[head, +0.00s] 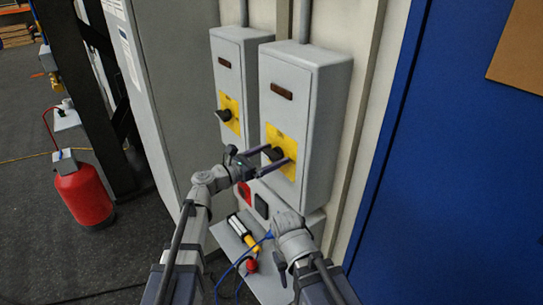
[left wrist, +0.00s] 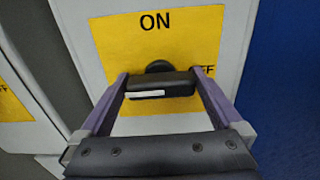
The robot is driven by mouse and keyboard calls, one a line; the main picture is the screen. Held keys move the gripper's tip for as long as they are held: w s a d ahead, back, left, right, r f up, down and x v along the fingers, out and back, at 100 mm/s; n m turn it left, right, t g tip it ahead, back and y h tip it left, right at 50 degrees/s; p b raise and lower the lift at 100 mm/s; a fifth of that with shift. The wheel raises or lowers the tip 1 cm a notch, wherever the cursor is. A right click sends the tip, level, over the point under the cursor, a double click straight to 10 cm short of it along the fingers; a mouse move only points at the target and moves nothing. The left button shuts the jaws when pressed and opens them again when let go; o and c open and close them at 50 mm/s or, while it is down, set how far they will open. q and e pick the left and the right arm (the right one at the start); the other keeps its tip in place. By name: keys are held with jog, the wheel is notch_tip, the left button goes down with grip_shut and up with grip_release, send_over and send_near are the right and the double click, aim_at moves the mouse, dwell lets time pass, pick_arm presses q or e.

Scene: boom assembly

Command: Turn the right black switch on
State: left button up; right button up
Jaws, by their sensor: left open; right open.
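The right black switch (head: 273,154) sits on a yellow plate (head: 289,146) on the front of the right grey box. In the left wrist view the switch handle (left wrist: 160,86) lies crosswise, with "ON" above it and a partly hidden "OFF" label at its right. My left gripper (head: 278,156) is open, with one finger on each side of the handle; its fingers also show in the left wrist view (left wrist: 160,74). I cannot tell whether they touch it. My right gripper (head: 282,269) is open, low at the right arm's end, pointing down and partly hidden.
A second grey box (head: 231,75) with another black switch (head: 223,115) stands to the left. Below are a small shelf (head: 268,283) with a yellow-and-white tool (head: 243,232) and blue cable.

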pick_arm(q)
jog(key=shift+c, duration=0.4)
jog(key=c, duration=0.9)
jog(key=shift+m, duration=0.3)
jog(key=m, duration=0.4)
jog(key=shift+s, duration=0.1)
jog(key=m, duration=0.9)
jog(key=shift+d+f, duration=0.1)
jog(key=m, duration=0.4)
jog(key=shift+m, duration=0.3)
